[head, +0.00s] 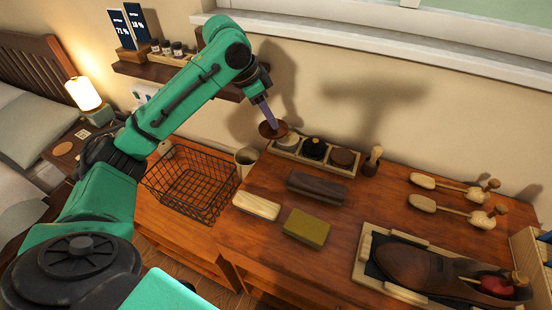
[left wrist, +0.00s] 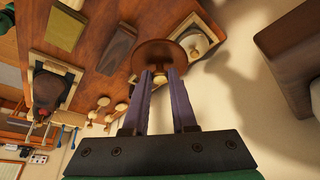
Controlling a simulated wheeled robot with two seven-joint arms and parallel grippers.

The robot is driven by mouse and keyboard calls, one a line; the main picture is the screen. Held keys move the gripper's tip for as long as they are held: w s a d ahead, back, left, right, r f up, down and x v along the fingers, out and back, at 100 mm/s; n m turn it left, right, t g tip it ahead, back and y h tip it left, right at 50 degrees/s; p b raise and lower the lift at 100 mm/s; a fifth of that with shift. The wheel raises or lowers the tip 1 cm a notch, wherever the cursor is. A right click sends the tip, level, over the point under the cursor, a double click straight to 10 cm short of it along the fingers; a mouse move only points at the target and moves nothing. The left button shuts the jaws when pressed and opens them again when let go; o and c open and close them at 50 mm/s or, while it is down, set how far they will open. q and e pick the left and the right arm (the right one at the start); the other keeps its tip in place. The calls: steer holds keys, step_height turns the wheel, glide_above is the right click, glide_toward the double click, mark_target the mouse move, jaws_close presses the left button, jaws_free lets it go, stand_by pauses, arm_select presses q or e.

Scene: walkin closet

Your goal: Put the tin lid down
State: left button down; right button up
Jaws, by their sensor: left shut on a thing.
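My left gripper (head: 267,118) is shut on the tin lid (head: 272,129), a brown disc with a small pale knob. The fingers hold the knob, which shows between the fingertips (left wrist: 160,76) in the left wrist view, with the disc (left wrist: 158,52) beyond them. The lid overlaps the left end of a wooden tray (head: 336,169). In the tray sit a pale tin (head: 289,143), a black-topped tin (head: 314,148) and a brown tin (head: 342,159). The lid partly covers the pale tin; I cannot tell whether they touch. My right gripper is out of view.
A brush (head: 372,161) stands right of the tray. Dark (head: 317,186), pale (head: 256,205) and olive (head: 306,228) blocks lie in front. Shoe trees (head: 453,208) and a brown shoe (head: 425,265) are right. A cup (head: 245,161) and wire basket (head: 193,184) are left.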

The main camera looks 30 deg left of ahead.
mark_target(263, 133)
arm_select(q)
steer(key=f, duration=0.1)
steer(key=s+f, duration=0.1)
steer(key=f, duration=0.3)
steer(key=shift+s+f, duration=0.25)
steer(key=shift+s, duration=0.1)
steer(key=f, duration=0.7)
steer(key=f+p, duration=0.1)
steer(key=f, duration=0.2)
steer(key=shift+w+f, duration=0.2)
steer(key=shift+w, duration=0.2)
steer(key=shift+w+f, duration=0.15)
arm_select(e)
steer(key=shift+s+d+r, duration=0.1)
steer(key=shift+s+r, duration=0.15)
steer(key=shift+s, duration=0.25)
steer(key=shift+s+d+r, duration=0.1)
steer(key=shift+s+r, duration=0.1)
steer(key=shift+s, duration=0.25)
arm_select(q)
steer(key=c, duration=0.7)
jaws_free()
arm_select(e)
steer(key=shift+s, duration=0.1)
arm_select(q)
steer(key=b+v, duration=0.1)
steer(key=v, duration=1.1)
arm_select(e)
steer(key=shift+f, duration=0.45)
